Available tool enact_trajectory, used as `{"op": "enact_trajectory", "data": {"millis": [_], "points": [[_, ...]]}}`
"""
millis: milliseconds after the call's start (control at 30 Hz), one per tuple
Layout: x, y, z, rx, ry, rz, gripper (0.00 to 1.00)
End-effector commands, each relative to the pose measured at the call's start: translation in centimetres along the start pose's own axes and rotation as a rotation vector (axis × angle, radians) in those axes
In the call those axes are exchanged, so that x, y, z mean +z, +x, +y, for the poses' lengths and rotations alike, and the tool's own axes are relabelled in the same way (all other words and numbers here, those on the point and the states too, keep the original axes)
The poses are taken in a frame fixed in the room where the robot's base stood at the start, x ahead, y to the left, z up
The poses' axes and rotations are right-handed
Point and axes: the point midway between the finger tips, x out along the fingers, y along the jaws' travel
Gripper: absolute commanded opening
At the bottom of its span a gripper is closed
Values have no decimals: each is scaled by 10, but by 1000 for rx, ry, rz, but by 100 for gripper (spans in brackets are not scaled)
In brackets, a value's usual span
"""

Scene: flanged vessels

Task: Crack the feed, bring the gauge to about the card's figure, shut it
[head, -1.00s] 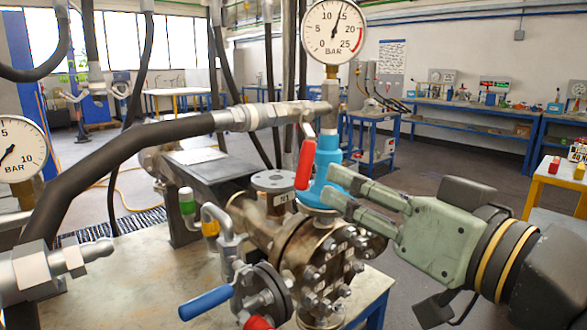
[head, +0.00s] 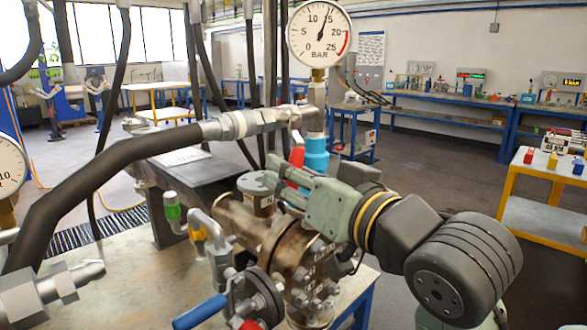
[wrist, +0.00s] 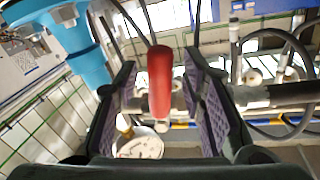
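The red lever handle (head: 296,160) hangs from the valve below the dial gauge (head: 320,33), beside the blue collar (head: 316,155). The gauge needle points up and slightly right, near the 15 side of its 0 to 25 bar scale. My gripper (head: 280,182) is at the lever, its fingers partly hiding the lower handle. In the wrist view the red handle (wrist: 160,85) stands between my open fingers, with a gap on each side. The blue collar (wrist: 92,66) is left of the fingers there.
A black hose (head: 110,185) runs to the valve from the left. A flange marked N1 (head: 260,185) and a blue-handled valve (head: 200,308) sit close below my gripper. A second gauge (head: 10,168) is cut off at the left edge.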

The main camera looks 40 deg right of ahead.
Motion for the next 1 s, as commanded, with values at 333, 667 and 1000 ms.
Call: {"op": "enact_trajectory", "data": {"millis": [333,667,1000], "points": [[0,4,0,1,0,0,36],[0,4,0,0,0,0,14],[0,4,0,0,0,0,0]]}}
